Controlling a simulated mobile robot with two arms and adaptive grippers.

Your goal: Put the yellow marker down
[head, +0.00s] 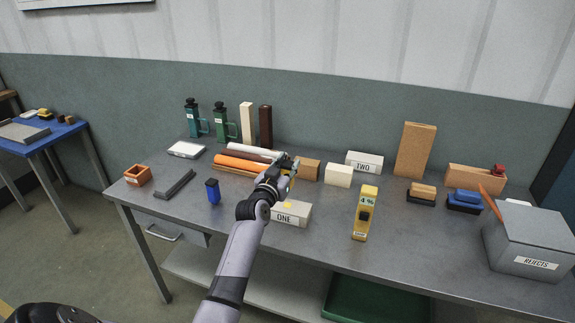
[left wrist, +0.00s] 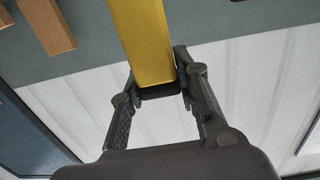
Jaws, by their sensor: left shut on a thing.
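My left gripper (head: 285,170) is over the middle of the grey workbench (head: 320,240), behind the pale block marked ONE (head: 297,209). In the left wrist view its two fingers (left wrist: 160,78) are shut on the yellow marker (left wrist: 143,38), a long yellow bar with a dark end between the fingers. In the head view only a sliver of yellow shows at the gripper, and the rest is hidden. I cannot tell whether the marker touches anything. My right gripper is not in view.
Orange and white rolls (head: 235,160) lie left of the gripper, and a cream block (head: 339,175) stands right of it. A blue container (head: 213,191) stands left. The bench's front left is mostly clear.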

